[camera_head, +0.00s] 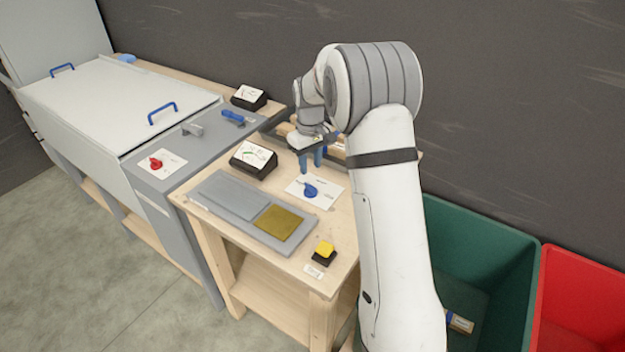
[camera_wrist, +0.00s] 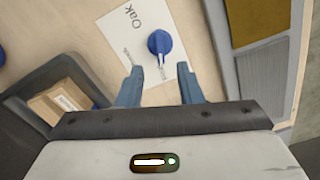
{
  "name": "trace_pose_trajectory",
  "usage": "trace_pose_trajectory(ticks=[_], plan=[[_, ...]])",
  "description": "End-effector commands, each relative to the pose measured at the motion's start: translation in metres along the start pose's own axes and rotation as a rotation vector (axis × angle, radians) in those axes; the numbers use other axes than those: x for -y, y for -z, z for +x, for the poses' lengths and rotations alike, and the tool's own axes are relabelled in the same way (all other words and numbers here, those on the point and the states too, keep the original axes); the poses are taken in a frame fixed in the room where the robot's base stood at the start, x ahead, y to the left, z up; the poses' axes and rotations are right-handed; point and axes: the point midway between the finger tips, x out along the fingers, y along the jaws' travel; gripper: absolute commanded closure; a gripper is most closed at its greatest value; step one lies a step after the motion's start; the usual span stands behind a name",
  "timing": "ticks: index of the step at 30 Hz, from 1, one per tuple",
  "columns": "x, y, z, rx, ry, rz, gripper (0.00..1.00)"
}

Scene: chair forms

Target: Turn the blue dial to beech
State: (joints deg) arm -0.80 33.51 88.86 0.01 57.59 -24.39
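The blue dial (camera_head: 310,190) sits on a white card (camera_head: 325,199) on the wooden bench. In the wrist view the dial (camera_wrist: 159,42) is round with a raised grip, and a pale mark on it points down toward my gripper. The card (camera_wrist: 118,28) reads "Oak" at the top; smaller labels beside and below the dial are too small or covered to read surely. My gripper (camera_head: 312,161) is above the card, behind the dial in the head view. Its two blue fingers (camera_wrist: 160,86) are apart and empty, with the dial ahead of them, not between them.
A grey tray (camera_head: 215,203) with a gold panel (camera_head: 278,222) lies left of the card. A yellow button (camera_head: 325,248) stands at the front and a black display (camera_head: 253,160) behind. A red dial (camera_head: 155,163) is on the grey machine. Green (camera_head: 490,250) and red bins (camera_head: 585,290) stand right.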

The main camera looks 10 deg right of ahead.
Motion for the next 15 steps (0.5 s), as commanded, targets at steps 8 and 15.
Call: trace_pose_trajectory(ticks=[8,15], plan=[[0.0,-0.001,0.041,0.005,0.002,0.001,0.67],[-0.001,-0.001,0.07,0.002,0.001,0.001,0.67]])
